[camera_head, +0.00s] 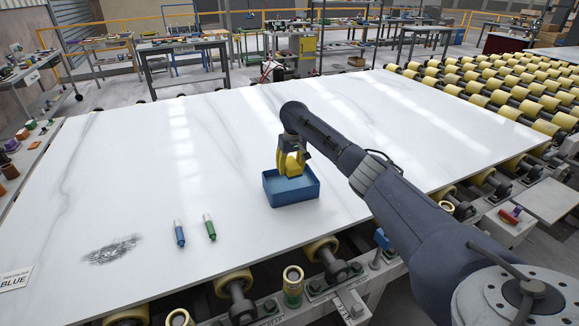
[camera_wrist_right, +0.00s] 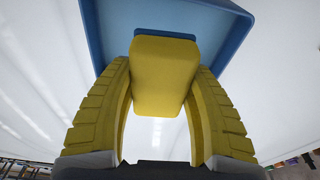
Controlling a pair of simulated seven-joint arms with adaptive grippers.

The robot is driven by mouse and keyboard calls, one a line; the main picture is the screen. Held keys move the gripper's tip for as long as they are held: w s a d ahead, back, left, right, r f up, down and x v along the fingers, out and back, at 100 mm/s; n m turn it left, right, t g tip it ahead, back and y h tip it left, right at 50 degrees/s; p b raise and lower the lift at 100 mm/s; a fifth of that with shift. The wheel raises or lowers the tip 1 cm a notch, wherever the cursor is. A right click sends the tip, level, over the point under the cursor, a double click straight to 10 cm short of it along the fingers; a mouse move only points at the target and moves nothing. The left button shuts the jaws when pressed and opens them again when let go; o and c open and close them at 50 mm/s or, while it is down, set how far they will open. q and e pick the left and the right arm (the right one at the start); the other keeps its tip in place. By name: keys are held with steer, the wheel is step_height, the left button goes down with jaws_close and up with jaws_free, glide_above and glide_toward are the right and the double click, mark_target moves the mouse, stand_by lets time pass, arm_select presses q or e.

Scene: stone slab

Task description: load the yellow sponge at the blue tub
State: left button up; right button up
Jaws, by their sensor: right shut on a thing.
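The blue tub (camera_head: 291,190) stands on the white stone slab, near its front middle. My right gripper (camera_head: 290,166) is over the tub, pointing down, with its yellow fingers shut on the yellow sponge (camera_head: 294,164). In the right wrist view the sponge (camera_wrist_right: 165,78) sits between the fingertips, in front of the blue tub (camera_wrist_right: 95,30). The sponge is at or just above the tub's rim level; I cannot tell whether it touches the tub. My left gripper is not in view.
A blue marker (camera_head: 179,233) and a green marker (camera_head: 210,227) lie on the slab left of the tub. A dark scribble (camera_head: 112,250) and a card reading BLUE (camera_head: 14,279) are farther left. The slab (camera_head: 150,150) is clear behind the tub. Yellow rollers (camera_head: 500,90) lie to the right.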

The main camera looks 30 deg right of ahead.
mark_target(290, 183)
steer(key=shift+f, duration=2.7)
steer(key=shift+f, duration=0.55)
steer(key=shift+r, duration=3.55)
